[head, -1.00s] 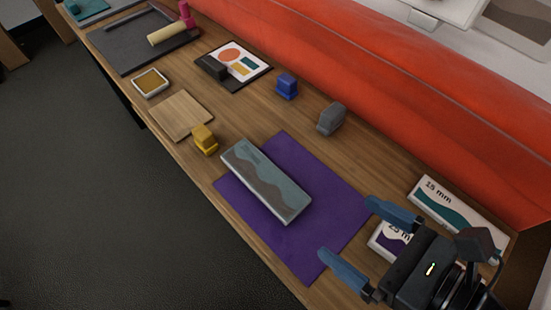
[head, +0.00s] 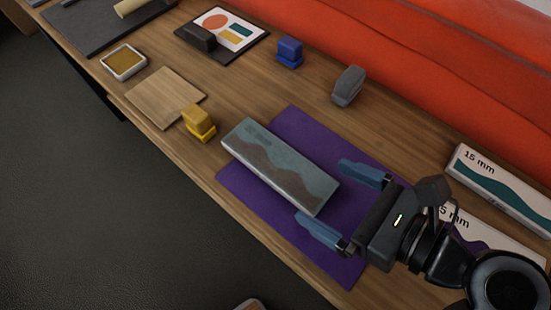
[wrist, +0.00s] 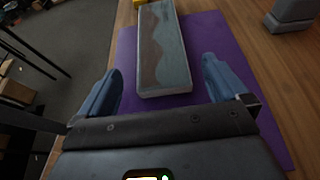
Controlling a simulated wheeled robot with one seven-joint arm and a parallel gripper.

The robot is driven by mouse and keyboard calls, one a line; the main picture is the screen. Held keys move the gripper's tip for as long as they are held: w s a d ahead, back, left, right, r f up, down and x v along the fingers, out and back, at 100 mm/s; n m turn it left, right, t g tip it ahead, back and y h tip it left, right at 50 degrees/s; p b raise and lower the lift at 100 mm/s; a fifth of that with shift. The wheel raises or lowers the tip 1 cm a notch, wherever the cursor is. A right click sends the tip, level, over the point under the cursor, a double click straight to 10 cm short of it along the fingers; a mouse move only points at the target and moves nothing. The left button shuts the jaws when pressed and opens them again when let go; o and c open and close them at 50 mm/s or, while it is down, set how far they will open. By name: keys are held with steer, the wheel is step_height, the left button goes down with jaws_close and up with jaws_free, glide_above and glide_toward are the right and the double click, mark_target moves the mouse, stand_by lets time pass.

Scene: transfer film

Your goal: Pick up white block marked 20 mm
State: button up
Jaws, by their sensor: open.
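A long block (head: 280,165) with a pale grey-green top and a brown wavy band lies on the purple mat (head: 235,185); its small marking is unreadable. My gripper (head: 320,190) is open and empty, its blue fingers pointing at the block's near end. In the wrist view, the block (wrist: 163,50) lies between and beyond the fingers (wrist: 160,66), with purple mat showing on both sides; I cannot tell the height gap. A white block marked 15 mm (head: 500,190) lies at the right. Another white block (head: 505,245) is partly hidden by my gripper, showing "5 mm". No readable 20 mm marking shows.
A yellow block-shaped piece (head: 199,122), a blue one (head: 289,52) and a grey one (head: 348,86) stand around the mat. A wooden square (head: 165,97), an ochre pad (head: 124,62) and a printed card (head: 240,32) lie farther left. A red padded back edges the table (head: 300,90).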

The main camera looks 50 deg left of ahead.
mark_target(296, 175)
steer(key=x, duration=0.5)
steer(key=shift+a+f, duration=0.2)
steer(key=shift+a, duration=0.1)
steer(key=shift+c, duration=0.3)
steer(key=c, duration=1)
steer(key=shift+r, duration=0.15)
